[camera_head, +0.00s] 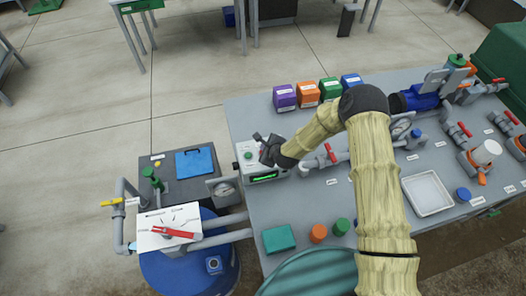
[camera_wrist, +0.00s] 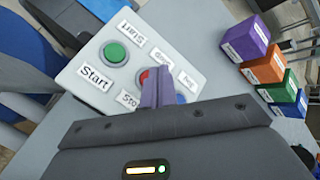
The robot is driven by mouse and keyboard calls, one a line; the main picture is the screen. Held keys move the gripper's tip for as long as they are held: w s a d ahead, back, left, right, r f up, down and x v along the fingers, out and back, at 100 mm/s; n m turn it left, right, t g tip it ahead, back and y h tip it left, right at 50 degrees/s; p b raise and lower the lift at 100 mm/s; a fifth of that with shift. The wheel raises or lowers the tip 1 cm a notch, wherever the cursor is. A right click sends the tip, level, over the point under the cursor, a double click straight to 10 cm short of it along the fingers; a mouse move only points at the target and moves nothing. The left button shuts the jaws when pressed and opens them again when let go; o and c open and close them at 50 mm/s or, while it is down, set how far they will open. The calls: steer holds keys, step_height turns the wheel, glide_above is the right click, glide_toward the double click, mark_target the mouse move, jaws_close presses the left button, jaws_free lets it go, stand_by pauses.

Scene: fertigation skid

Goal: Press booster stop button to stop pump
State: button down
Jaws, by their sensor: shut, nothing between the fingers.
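The light grey control box (camera_head: 242,148) stands at the left edge of the grey table, with a small green-lit display (camera_head: 264,177) on its front. In the wrist view, the box's top panel (camera_wrist: 85,62) has a green button (camera_wrist: 115,52) beside a "Start" label (camera_wrist: 96,78). A red button (camera_wrist: 142,76) shows beside a partly hidden label beginning "Sto" (camera_wrist: 127,99). My gripper (camera_wrist: 158,72) is shut and empty, its fingers right beside the red button and covering part of it. I cannot tell whether they touch it. In the head view, my gripper (camera_head: 262,142) is over the box.
Purple (camera_head: 284,97), orange (camera_head: 306,94), green (camera_head: 330,89) and blue (camera_head: 352,84) containers stand behind the box. A pipe with a red-handled valve (camera_head: 330,153) lies to its right. A blue tank (camera_head: 185,272) stands front left. A white tray (camera_head: 428,194) lies right.

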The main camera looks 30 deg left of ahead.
steer(key=shift+r+p, duration=1.05)
steer(key=shift+r, duration=1.2)
steer(key=d+r+n+h+b, duration=0.1)
steer(key=d+r+n, duration=0.3)
steer(key=d, duration=0.4)
steer(key=d+r+n+g+h+b, duration=0.1)
steer(key=d+r+n+h+b, duration=0.15)
steer(key=d+r, duration=0.4)
steer(key=d+r+n+h+b, duration=0.15)
steer(key=d+n, duration=0.25)
steer(key=d, duration=0.5)
steer(key=s+d+r+n+g+h+b, duration=0.1)
steer(key=s+d+r+n, duration=0.2)
steer(key=s+d, duration=0.4)
steer(key=s+d+r+n+g+h+b, duration=0.1)
steer(key=s+d+r+n, duration=0.2)
steer(key=s+d, duration=0.5)
steer(key=d+r, duration=0.1)
steer(key=d, duration=0.2)
steer(key=shift+r, duration=0.4)
